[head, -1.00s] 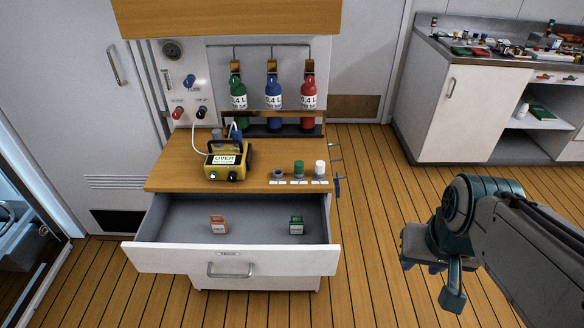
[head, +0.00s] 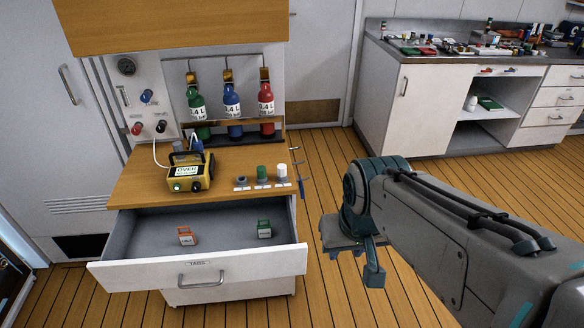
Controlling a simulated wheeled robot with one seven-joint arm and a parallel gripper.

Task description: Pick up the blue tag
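I see no tag in the drawer that is clearly blue. The open drawer (head: 120,240) holds an orange tag (head: 186,236) on the left and a green tag (head: 264,229) on the right, set apart on its grey floor. A small blue item (head: 296,188) hangs at the right side of the cabinet; it is too small to tell what it is. My gripper (head: 352,262) hangs in the air to the right of the drawer, clear of both tags. Nothing shows in it, but its finger gap is unclear from this angle.
A yellow device (head: 190,172) stands on the wooden cabinet top (head: 140,185), beside several small capped containers. Green (head: 196,103), blue (head: 232,103) and red (head: 266,101) bottles hang behind it. A cluttered counter (head: 400,55) stands at the back right. The floor between is clear.

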